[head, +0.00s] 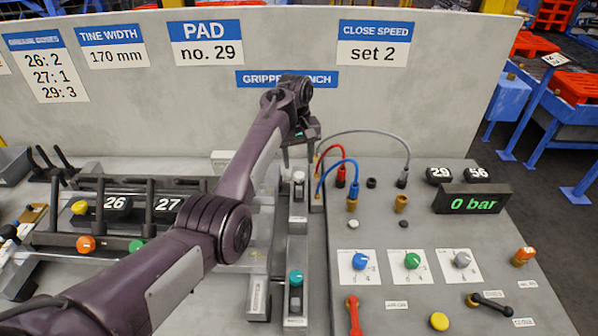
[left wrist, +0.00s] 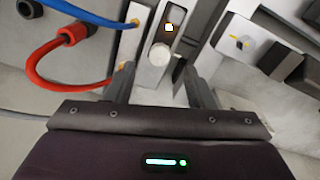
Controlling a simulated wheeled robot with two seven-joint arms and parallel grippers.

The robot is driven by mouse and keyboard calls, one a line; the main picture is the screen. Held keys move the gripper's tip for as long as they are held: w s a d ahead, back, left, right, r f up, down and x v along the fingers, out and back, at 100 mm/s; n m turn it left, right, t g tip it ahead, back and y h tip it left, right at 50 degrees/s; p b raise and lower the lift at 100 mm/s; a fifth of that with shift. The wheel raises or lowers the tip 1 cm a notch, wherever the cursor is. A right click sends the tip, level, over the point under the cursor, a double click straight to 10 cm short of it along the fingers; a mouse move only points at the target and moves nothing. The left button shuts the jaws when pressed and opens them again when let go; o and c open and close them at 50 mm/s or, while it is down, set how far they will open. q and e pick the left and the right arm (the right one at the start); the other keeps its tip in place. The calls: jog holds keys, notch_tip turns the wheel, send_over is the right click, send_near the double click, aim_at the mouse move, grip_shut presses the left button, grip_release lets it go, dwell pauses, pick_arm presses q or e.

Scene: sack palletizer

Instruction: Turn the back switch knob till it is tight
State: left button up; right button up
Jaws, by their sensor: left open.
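The back switch knob (head: 298,178) is a small pale grey knob at the far end of a narrow metal rail (head: 297,243). In the left wrist view the knob (left wrist: 159,54) shows as a light grey cylinder, roughly centred between the finger lines. My left gripper (head: 299,163) is open and points down over it, with one finger on each side. The fingers (left wrist: 160,78) show clear gaps to the knob in the wrist view; whether the tips reach down beside it I cannot tell. My right gripper is in neither view.
A teal knob (head: 295,278) sits at the rail's near end. Red and blue hoses (head: 322,184) rise close to the right of the gripper. A control panel (head: 455,235) with knobs, levers and a "0 bar" display lies right. An upright sign board (head: 420,110) stands behind.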

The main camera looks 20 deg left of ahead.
aim_at(299, 175)
pick_arm(q)
notch_tip(299, 175, down, 5)
jog(key=shift+w+f+p, duration=0.1)
jog(key=shift+f+p, duration=0.05)
jog(key=shift+p, duration=0.15)
jog(key=c, duration=1)
